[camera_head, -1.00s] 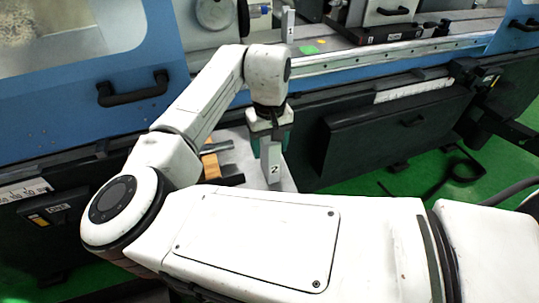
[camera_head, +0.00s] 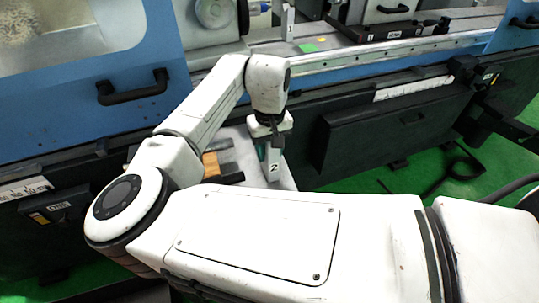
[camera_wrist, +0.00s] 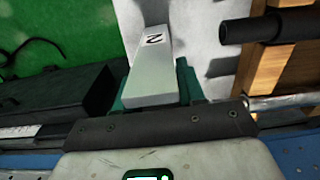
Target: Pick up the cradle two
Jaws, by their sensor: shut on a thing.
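Cradle two is a pale grey block marked "2" (camera_head: 273,162), standing upright on a white surface below the machine front. In the wrist view, the cradle (camera_wrist: 151,68) extends up from between my finger pads, its "2" mark facing the camera. My gripper (camera_head: 268,150) points down over the cradle, its teal pads partly hidden in the head view. In the wrist view, the teal pads of my gripper (camera_wrist: 154,90) lie on both sides of the cradle, shut on it. Its lower end is hard to make out in the head view.
A black cabinet (camera_head: 390,130) stands to the right. The blue machine bed (camera_head: 130,100) rises behind.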

